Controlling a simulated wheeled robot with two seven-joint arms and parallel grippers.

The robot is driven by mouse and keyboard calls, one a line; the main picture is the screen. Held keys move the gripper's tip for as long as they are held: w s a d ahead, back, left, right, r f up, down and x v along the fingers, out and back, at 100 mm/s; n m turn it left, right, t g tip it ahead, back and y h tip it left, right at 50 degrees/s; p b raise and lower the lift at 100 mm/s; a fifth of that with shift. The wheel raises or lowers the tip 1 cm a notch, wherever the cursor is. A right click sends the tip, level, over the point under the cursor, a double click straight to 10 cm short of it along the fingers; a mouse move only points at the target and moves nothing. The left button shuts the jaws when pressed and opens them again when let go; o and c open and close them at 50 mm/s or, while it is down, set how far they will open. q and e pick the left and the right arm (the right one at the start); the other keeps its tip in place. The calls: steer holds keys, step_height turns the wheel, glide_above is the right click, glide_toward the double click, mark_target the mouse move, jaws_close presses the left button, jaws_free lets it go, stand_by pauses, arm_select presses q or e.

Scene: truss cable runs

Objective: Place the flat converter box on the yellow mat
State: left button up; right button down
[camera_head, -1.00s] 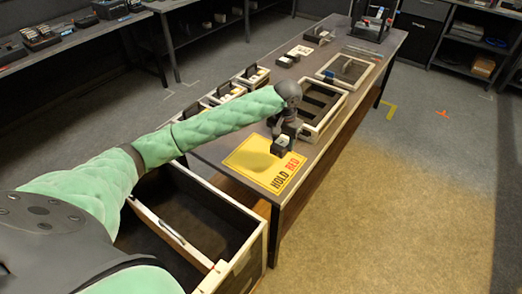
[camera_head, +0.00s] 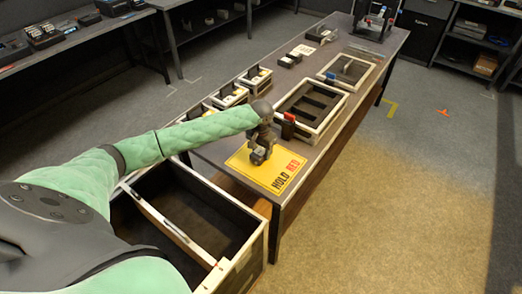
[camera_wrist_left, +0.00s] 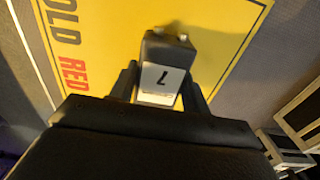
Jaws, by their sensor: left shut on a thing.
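The flat converter box is a small dark block with two light knobs and a white label marked with a black character; it shows in the left wrist view (camera_wrist_left: 168,54) and as a dark shape in the head view (camera_head: 257,158). My left gripper (camera_head: 261,148) is shut on it, with a finger on each side in the left wrist view. The yellow mat (camera_head: 241,164), printed "HOLD RED", lies flat on the bench and fills much of the left wrist view (camera_wrist_left: 110,55). The box is over the mat; I cannot tell whether it touches it. My right gripper is not in view.
A wood-rimmed tray with dark compartments (camera_head: 338,116) stands behind the mat, with a red item (camera_head: 288,125) at its near corner. Several small bins (camera_head: 231,95) line the bench's left edge. An open drawer (camera_head: 262,239) is below the near end.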

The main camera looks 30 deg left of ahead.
mark_target(261, 151)
arm_select(q)
steer(key=shift+f, duration=0.35)
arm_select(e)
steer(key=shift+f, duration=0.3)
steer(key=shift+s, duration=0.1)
arm_select(q)
steer(key=o, duration=1.2)
steer(key=shift+f, duration=0.1)
steer(key=shift+c, duration=0.2)
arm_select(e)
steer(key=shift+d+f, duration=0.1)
arm_select(q)
steer(key=shift+r, duration=0.25)
step_height(261, 151, up, 12)
steer(key=b, duration=0.3)
steer(key=shift+b, duration=0.35)
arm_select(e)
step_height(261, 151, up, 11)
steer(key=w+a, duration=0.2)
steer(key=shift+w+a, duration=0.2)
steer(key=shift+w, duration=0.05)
arm_select(q)
steer(key=shift+f, duration=0.2)
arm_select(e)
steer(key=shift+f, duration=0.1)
